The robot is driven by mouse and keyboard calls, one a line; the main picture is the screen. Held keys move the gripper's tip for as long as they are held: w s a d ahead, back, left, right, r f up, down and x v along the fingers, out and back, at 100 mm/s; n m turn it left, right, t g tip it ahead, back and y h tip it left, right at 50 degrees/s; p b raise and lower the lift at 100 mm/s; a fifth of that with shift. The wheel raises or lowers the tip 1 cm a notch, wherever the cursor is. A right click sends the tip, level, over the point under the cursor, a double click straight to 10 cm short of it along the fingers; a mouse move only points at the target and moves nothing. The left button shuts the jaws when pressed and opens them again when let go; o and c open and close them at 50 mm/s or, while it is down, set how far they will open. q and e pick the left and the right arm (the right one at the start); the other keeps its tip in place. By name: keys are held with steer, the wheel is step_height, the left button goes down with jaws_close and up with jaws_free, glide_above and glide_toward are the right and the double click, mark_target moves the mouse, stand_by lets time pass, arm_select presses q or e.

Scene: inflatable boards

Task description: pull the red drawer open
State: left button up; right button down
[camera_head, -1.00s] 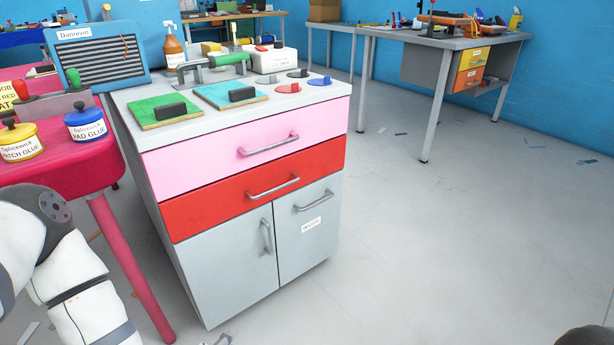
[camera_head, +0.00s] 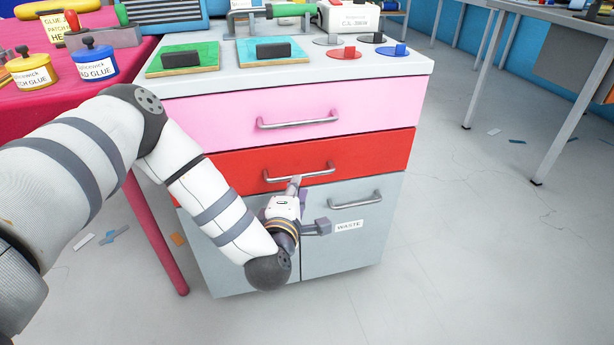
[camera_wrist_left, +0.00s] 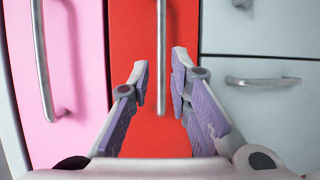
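The red drawer (camera_head: 355,157) is the second one down in the grey cabinet, and its front looks flush with the pink drawer above. Its silver bar handle (camera_head: 318,173) runs across the front. My left gripper (camera_head: 309,205) is in front of the cabinet, just below and near the handle. In the left wrist view, the gripper (camera_wrist_left: 160,65) is open and empty, with its two purple-padded fingers on either side of the red drawer's handle (camera_wrist_left: 161,35). I cannot tell whether the handle is between the fingertips in depth. My right gripper is out of view.
The pink drawer (camera_head: 380,104) above and a grey door labelled waste (camera_head: 350,245) below have their own handles. A crimson table (camera_head: 120,115) with glue pots stands at the left.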

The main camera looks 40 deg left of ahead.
mark_target(302, 175)
arm_select(q)
steer(key=b+x, duration=0.1)
steer(key=x, duration=0.6)
steer(key=shift+d, duration=0.1)
jaws_close()
steer(key=shift+s+d, duration=0.1)
